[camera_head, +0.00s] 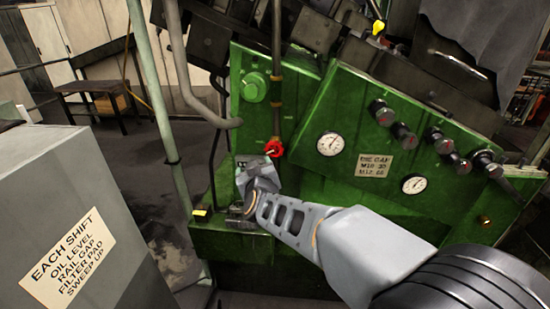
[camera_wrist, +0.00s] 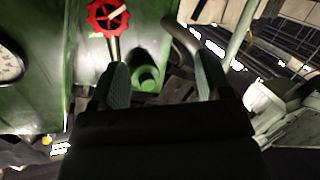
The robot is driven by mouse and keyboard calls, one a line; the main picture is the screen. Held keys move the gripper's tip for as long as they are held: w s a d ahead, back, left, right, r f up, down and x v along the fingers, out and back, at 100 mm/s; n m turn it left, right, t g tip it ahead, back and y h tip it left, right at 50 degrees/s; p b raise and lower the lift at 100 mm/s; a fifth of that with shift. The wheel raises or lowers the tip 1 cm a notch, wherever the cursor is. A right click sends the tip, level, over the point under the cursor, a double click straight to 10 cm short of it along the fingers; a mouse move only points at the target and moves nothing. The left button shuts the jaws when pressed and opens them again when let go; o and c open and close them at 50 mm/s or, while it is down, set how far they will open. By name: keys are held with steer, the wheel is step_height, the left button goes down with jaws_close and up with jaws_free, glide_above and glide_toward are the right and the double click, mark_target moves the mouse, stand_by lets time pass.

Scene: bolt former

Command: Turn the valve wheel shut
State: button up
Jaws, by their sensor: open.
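The valve wheel (camera_head: 274,148) is small and red, on a thin vertical pipe in front of the green machine. In the wrist view the red wheel (camera_wrist: 107,17) is at the upper left, with a pale streak across it. My gripper (camera_wrist: 162,82) is open, and its two fingers stand apart with nothing held between them. The wheel lies beyond the left finger's tip, outside the gap, and looks apart from it. In the head view my wrist is just below and left of the wheel; my fingertips cannot be made out there.
The green machine (camera_head: 320,185) carries gauges (camera_head: 331,144) and a row of dark knobs (camera_head: 404,132). A round green fitting (camera_head: 254,87) is above the wheel. A grey pipe (camera_head: 183,80) bends in at left. A grey cabinet (camera_head: 60,190) with a notice stands front left.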

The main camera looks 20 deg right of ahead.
mark_target(274, 150)
steer(key=w+d+h, duration=0.1)
steer(key=w+d, duration=0.2)
steer(key=w, duration=0.1)
steer(key=w+d+f+m+h, duration=0.1)
steer(key=w+d+h, duration=0.1)
steer(key=w+d, duration=0.2)
steer(key=w+d+h, duration=0.2)
steer(key=w+d, duration=0.2)
steer(key=shift+w+d+f+m, duration=0.1)
steer(key=shift+w+f+m, duration=0.2)
steer(key=shift+f, duration=0.1)
steer(key=shift+c, duration=0.2)
steer(key=shift+b, duration=0.3)
steer(key=c, duration=0.6)
